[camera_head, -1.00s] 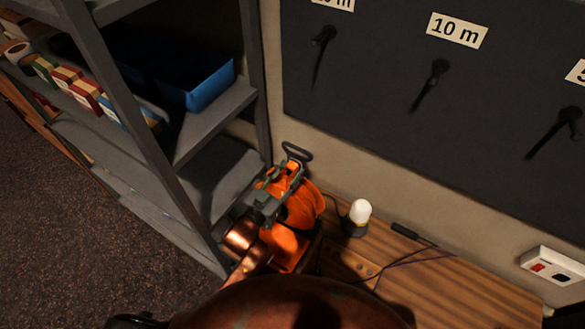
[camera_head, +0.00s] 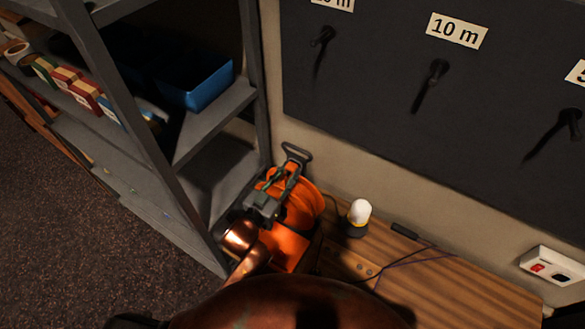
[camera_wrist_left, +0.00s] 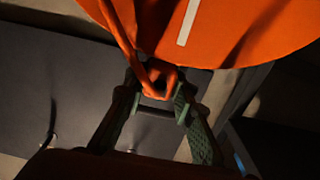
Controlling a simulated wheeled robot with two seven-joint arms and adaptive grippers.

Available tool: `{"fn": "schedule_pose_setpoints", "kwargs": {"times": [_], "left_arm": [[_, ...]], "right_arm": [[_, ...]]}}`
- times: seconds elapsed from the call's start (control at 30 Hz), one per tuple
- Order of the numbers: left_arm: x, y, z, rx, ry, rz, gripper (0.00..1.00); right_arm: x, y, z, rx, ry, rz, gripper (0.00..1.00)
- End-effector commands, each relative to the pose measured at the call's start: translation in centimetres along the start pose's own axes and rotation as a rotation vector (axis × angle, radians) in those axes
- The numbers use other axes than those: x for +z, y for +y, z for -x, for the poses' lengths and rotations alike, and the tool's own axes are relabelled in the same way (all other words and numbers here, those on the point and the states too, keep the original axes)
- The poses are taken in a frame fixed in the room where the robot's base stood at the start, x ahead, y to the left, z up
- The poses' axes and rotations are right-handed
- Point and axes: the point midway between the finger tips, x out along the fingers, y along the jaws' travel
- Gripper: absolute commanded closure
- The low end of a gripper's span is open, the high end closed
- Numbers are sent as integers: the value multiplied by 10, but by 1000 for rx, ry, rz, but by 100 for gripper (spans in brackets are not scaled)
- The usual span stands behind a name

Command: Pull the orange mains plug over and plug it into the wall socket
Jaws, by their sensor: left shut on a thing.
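The orange mains plug (camera_wrist_left: 158,79) shows in the left wrist view between my left gripper's fingers, below the orange cable reel. My left gripper (camera_head: 284,178) is shut on it; the gripper also shows in the left wrist view (camera_wrist_left: 155,100). In the head view the fingers lie over the orange cable reel (camera_head: 305,207), which has a dark handle and stands beside the shelf. The fingers and reel make the plug hard to pick out there. The white wall socket (camera_head: 545,259), with a red switch, is low on the wall at the far right. My right gripper is out of view.
A lamp (camera_head: 359,215) with a white top stands on the wooden worktop (camera_head: 450,283) between reel and socket. A black connector (camera_head: 405,231) and thin cables lie right of it. A grey shelf (camera_head: 170,172) rises at left. Pegs (camera_head: 438,72) stick out from the dark wall panel.

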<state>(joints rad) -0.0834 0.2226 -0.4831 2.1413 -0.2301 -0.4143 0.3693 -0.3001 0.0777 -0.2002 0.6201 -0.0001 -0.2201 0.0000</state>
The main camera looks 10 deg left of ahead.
Motion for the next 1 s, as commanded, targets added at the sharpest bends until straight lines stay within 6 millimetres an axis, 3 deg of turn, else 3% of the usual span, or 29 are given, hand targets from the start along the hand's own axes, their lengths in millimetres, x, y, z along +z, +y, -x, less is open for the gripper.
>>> {"fn": "schedule_pose_setpoints", "kwargs": {"times": [1.0], "left_arm": [[-1, 0, 40, 0, 0, 0, 100]], "right_arm": [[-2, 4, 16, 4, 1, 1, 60]]}}
